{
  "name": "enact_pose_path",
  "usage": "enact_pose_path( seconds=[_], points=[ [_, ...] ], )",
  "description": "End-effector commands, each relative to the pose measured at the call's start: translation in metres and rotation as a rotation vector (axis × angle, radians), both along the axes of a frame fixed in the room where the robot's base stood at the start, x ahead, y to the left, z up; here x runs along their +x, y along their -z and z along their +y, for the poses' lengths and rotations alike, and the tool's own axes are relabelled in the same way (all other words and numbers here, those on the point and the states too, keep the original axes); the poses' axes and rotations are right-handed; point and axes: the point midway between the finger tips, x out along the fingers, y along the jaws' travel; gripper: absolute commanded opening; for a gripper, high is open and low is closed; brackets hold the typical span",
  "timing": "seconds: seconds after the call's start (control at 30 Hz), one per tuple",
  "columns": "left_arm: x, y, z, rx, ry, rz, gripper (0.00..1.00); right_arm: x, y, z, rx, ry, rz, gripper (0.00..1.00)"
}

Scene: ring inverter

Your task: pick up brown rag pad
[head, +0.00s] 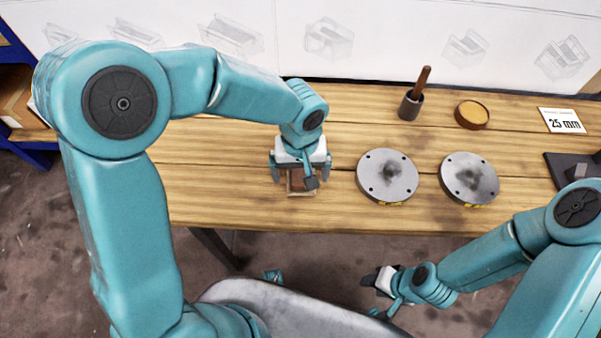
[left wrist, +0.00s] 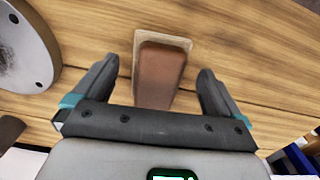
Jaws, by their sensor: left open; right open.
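The brown rag pad (left wrist: 160,75) lies on a tan base (left wrist: 174,40) on the wooden table in the left wrist view. In the head view my left gripper mostly hides the pad; the edge of its tan base (head: 302,194) shows below the gripper. My left gripper (head: 300,180) is open above the pad, with one finger on either side. In the left wrist view the left gripper (left wrist: 170,78) has visible gaps between its fingers and the pad. My right gripper (head: 372,282) is open and empty in front of the table, away from the pad.
Two grey, smudged round plates (head: 387,170) (head: 470,178) lie right of the pad. Behind them stand a dark cup with a brown handle (head: 411,103) and a round tan-filled dish (head: 471,114). A "25 mm" card (head: 561,120) lies far right. The table left of the pad is clear.

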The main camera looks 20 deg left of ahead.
Motion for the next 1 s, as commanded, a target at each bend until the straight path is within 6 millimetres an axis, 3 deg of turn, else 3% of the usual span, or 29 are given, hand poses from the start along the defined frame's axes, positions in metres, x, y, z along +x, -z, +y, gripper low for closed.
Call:
enact_pose_path(
  seconds=[0.1, 0.37, 0.5, 0.57, 0.83, 1.0],
  points=[
    [0.001, 0.013, 0.0, 0.0, -0.001, 0.001, 0.99, 0.0, 0.003, 0.0, 0.0, 0.0, 0.0, 0.43],
    [0.001, 0.014, 0.0, -0.001, 0.0, 0.0, 0.96, 0.0, 0.002, 0.0, 0.0, 0.0, 0.0, 0.43],
    [0.001, 0.014, 0.0, -0.001, 0.0, 0.0, 0.5, 0.0, 0.002, 0.0, 0.0, 0.0, 0.0, 0.43],
    [0.001, 0.014, 0.0, -0.001, 0.0, 0.0, 0.36, 0.0, 0.002, 0.0, 0.0, 0.0, 0.0, 0.43],
    [0.001, 0.013, 0.0, -0.001, 0.0, -0.001, 0.36, 0.0, 0.002, 0.0, 0.0, 0.0, 0.0, 0.43],
    [0.002, 0.0, 0.0, -0.002, 0.0, -0.004, 0.36, 0.0, -0.001, 0.0, 0.0, 0.0, 0.0, 0.43]
  ],
)
